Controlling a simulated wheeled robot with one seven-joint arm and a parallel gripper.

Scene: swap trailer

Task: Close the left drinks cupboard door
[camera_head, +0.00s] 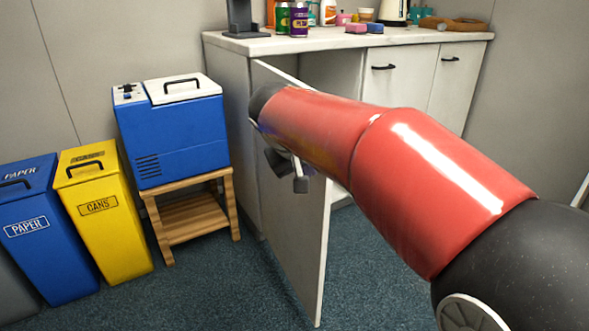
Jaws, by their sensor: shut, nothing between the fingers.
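The left cupboard door (302,255) is a white panel standing wide open, swung out from the left end of the white drinks cupboard (226,70). My red arm reaches across in front of it from the right. My gripper (291,178) is at the arm's far end, pointing down beside the door's upper part. It looks shut and empty; I cannot tell whether it touches the door. The arm hides part of the door and of the open compartment (333,72).
The other two doors (397,80) with black handles are shut. Cans, bottles and a kettle stand on the worktop (330,40). A blue cooler (175,135) on a wooden stand (190,215), a yellow bin (105,225) and a blue bin (45,240) stand left. The carpet in front is clear.

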